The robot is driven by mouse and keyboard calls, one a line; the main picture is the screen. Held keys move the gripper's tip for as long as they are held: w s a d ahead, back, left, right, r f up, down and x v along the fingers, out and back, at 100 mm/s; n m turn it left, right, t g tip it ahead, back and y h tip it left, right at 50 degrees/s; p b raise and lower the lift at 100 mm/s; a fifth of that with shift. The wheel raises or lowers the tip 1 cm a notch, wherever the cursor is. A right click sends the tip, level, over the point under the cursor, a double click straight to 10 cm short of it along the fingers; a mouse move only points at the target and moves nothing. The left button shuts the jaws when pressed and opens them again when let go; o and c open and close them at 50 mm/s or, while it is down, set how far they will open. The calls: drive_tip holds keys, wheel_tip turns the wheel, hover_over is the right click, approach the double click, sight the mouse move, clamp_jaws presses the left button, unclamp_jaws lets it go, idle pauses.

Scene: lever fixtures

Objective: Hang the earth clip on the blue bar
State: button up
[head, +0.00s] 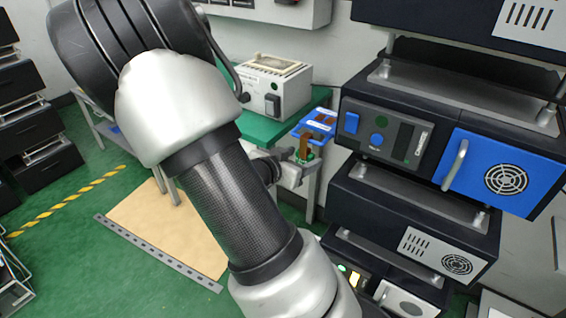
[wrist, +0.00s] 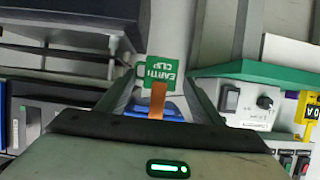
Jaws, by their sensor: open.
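The earth clip is a green tag (wrist: 161,72) with upside-down white lettering and a copper-orange strip (wrist: 158,100) in the wrist view. In the head view its orange strip (head: 304,143) stands at the near corner of the green bench, with green below it. My gripper (wrist: 165,82) is open, with one finger on each side of the clip; I cannot tell whether either touches it. In the head view my gripper (head: 297,168) is small and partly hidden behind my arm. A blue piece (head: 318,122) with white lettering lies just behind the clip; I cannot tell whether it is the blue bar.
A stack of dark equipment with a blue panel (head: 505,172) and grey handles stands close on the right. A white instrument box (head: 271,85) sits on the green bench (head: 262,127). Green floor and a tan mat (head: 165,229) lie at the left.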

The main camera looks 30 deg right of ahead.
drive_tip(key=p+v, duration=0.5)
drive_tip(key=v, duration=1.1)
drive_tip(key=w+a+r+n+t+y, duration=0.2)
drive_tip(key=w+a+r+n+y, duration=0.15)
drive_tip(key=a+y, duration=0.3)
drive_tip(key=w+a+r+n+t+y, duration=0.25)
drive_tip(key=w+a+y, duration=0.25)
drive_tip(key=a, duration=0.3)
drive_tip(key=s+a+r+n+y, duration=0.3)
drive_tip(key=s+a+r+y, duration=0.1)
drive_tip(key=a+r, duration=0.15)
drive_tip(key=s+d+r+n+g+h, duration=0.2)
drive_tip(key=s+d, duration=0.2)
drive_tip(key=s, duration=0.4)
drive_tip(key=s+d+r+n+g+h, duration=0.1)
drive_tip(key=s+d+r+n+g, duration=0.15)
drive_tip(key=s+d, duration=0.4)
wheel_tip(320, 180, up, 13)
drive_tip(key=s+a+p, duration=0.1)
drive_tip(key=a+p, duration=0.1)
drive_tip(key=p, duration=1.2)
drive_tip(key=shift+t, duration=0.3)
drive_tip(key=shift+s+a+f, duration=0.1)
drive_tip(key=shift+a, duration=0.05)
